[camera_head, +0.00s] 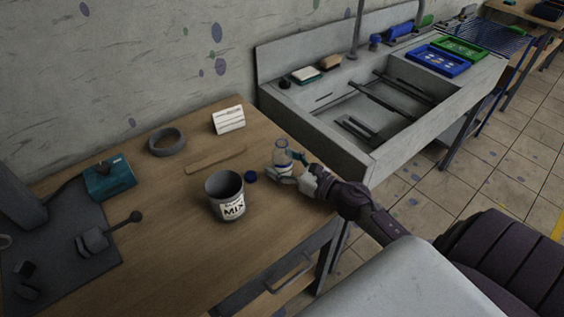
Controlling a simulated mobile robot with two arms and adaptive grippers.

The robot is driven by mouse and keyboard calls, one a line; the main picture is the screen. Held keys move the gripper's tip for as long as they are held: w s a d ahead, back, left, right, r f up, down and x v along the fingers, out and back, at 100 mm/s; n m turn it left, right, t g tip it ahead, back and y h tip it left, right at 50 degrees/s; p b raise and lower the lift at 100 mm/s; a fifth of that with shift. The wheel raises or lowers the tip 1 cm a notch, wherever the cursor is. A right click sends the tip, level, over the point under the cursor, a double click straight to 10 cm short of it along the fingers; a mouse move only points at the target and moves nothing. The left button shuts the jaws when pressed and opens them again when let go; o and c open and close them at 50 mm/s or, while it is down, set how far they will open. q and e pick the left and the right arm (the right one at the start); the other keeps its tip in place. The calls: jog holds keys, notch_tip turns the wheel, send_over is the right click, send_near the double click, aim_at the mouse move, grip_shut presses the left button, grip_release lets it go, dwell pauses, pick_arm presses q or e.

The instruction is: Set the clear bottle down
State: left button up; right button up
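The clear bottle (282,152) stands upright at the right edge of the wooden table (170,230), or just above it; I cannot tell if its base touches. My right gripper (286,172) is around the bottle's lower part, its fingers on both sides of it. The gripper hides most of the bottle's base. A small blue cap (250,177) lies on the table just left of the gripper. My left gripper is not in view.
A dark MIX bucket (225,196) stands left of the gripper. A wooden stick (216,160), a grey ring (166,142), a white card (229,120) and a teal box (109,178) are further left and back. A grey sink (310,122) adjoins the table on the right.

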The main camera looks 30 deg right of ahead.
jog(key=shift+r+p, duration=0.25)
jog(key=shift+p, duration=0.05)
jog(key=b+v, duration=0.1)
jog(key=v, duration=0.4)
jog(key=b+v, duration=0.2)
jog(key=v, duration=0.3)
jog(key=shift+s+f, duration=0.2)
jog(key=shift+s, duration=0.2)
jog(key=shift+s+d+r, duration=0.15)
jog(key=shift+s+d, duration=0.15)
jog(key=shift+s, duration=0.3)
